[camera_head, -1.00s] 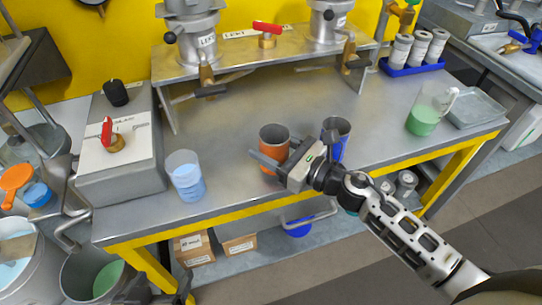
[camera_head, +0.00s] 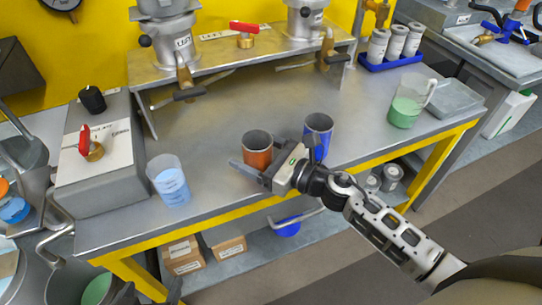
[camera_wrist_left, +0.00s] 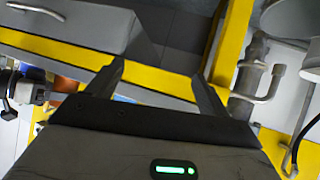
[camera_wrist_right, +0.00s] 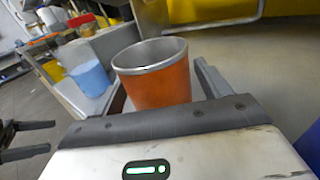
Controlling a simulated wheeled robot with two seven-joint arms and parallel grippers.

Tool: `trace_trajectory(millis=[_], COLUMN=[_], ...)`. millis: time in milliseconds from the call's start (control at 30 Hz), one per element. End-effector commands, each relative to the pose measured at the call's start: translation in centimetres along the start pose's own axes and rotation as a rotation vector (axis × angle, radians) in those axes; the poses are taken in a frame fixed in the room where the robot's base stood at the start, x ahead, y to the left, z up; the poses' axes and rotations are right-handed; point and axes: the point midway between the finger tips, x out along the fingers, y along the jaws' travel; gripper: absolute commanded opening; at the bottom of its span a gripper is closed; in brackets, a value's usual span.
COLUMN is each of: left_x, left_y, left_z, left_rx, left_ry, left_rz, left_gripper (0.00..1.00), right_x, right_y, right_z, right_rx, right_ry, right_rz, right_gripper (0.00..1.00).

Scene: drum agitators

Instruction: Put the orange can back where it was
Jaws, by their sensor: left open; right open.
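The orange can (camera_head: 257,150) is an open metal cup with a grey rim, standing upright on the steel table near its front edge. My right gripper (camera_head: 262,172) is at the can from the front right, its jaws open. In the right wrist view the can (camera_wrist_right: 158,78) sits between the two fingers; whether they touch it is unclear. A blue can (camera_head: 318,135) stands just right of it. My left gripper (camera_wrist_left: 160,72) is open and empty, low beyond the table's front left; only dark parts of it show at the head view's bottom edge.
A beaker of blue liquid (camera_head: 169,182) stands left of the can, and a jug of green liquid (camera_head: 405,108) to the right. A raised steel shelf (camera_head: 240,55) with valves and drums is behind. The table's middle is clear.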

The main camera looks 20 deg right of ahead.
Motion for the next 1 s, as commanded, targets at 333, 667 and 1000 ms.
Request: trace_trajectory(millis=[333, 667, 1000], left_x=[0.8, 0.8, 0.6], left_y=[0.0, 0.3, 0.3], left_z=[1.1, 1.0, 0.9], left_rx=[-0.018, -0.037, -0.041], left_ry=[0.005, 0.022, 0.025], left_rz=[0.009, 0.018, 0.019], left_gripper=[0.80, 0.80, 0.80], right_x=[-6.8, -11.6, -12.0], right_y=[0.1, 0.0, 0.0], right_z=[-0.4, -0.1, 0.1], right_rx=[0.002, 0.002, 0.000], right_ry=[0.004, 0.002, 0.000], right_rz=[0.001, -0.001, 0.000], right_gripper=[0.76, 0.76, 0.76])
